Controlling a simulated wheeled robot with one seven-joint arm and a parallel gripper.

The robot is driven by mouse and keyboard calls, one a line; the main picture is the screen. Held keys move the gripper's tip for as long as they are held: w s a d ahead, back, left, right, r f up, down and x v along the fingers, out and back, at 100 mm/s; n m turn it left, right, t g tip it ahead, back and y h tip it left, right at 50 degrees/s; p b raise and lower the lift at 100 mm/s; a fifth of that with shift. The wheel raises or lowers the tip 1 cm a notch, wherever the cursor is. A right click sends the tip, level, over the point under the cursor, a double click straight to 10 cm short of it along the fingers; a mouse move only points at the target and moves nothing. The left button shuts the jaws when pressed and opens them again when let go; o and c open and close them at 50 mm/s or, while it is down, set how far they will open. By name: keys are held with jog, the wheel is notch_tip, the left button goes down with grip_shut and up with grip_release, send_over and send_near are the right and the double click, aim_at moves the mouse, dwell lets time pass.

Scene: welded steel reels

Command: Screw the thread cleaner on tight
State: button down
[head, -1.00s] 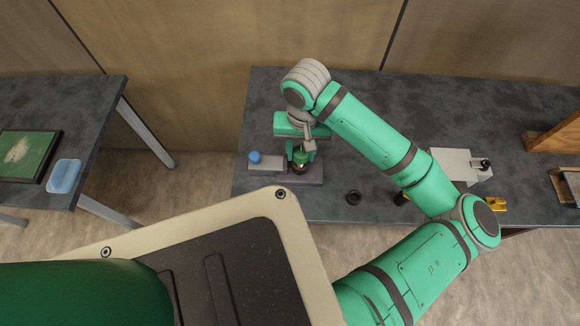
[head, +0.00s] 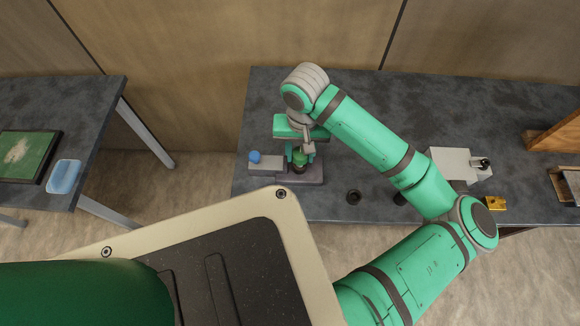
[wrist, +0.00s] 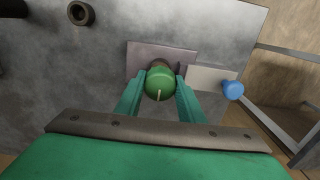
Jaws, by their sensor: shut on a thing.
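The thread cleaner (wrist: 160,80) is a round green piece with a pale line on top. It also shows as a small green shape in the head view (head: 300,157). It sits over a grey-purple base plate (wrist: 148,54) on the dark table. My gripper (wrist: 160,90) has one finger on each side of the green piece and is shut on it. In the head view my gripper (head: 299,152) points down over the base. The thread under the green piece is mostly hidden.
A light block (head: 267,163) with a blue knob (head: 255,157) stands beside the base. A dark ring (head: 353,197) lies to the right on the table. A yellow piece (head: 495,203) and a pale box (head: 452,163) are farther right.

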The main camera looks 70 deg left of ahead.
jog(key=shift+f, duration=0.1)
grip_release()
jog(key=shift+w, duration=0.1)
dwell(0.8)
